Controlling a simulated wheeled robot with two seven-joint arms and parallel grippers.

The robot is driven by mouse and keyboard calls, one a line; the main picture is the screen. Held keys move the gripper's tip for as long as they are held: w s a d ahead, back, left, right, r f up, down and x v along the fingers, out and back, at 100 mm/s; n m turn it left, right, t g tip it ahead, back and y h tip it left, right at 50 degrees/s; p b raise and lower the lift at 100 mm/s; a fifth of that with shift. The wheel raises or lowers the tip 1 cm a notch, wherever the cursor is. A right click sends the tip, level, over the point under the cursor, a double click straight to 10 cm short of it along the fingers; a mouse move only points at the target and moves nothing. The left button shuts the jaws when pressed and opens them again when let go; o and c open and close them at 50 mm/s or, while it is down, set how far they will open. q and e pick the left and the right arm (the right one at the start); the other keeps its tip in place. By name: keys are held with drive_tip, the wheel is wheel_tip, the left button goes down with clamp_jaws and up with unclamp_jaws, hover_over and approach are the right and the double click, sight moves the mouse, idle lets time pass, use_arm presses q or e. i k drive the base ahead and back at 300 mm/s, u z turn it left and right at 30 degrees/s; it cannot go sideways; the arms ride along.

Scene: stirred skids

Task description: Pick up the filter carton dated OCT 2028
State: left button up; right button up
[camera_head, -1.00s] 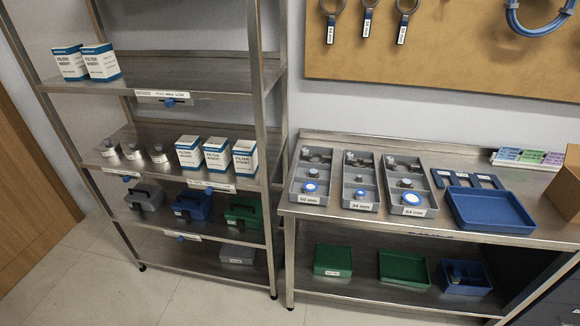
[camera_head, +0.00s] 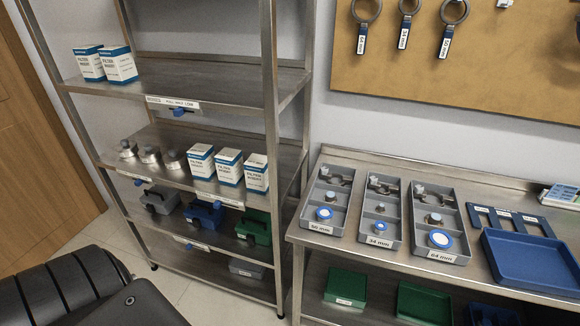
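Several white and blue filter cartons stand on the metal shelf unit. Two filter cartons (camera_head: 119,66) are at the left of the upper shelf. Three more stand in a row on the shelf below: a left carton (camera_head: 200,161), a middle carton (camera_head: 229,167) and a right carton (camera_head: 256,173). Their printed dates are too small to read. Neither gripper shows; a dark, ribbed part of my own body is at the bottom left.
Metal fittings (camera_head: 150,154) stand left of the row of cartons. Toolboxes (camera_head: 204,213) sit on the shelf below. A steel bench at right holds grey trays (camera_head: 380,212) and a blue tray (camera_head: 520,258). Bare floor shows at the lower left.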

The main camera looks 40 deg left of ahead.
sight(256, 167)
drive_tip(key=u, duration=0.2)
drive_tip(key=i, duration=0.7)
drive_tip(key=u, duration=0.6)
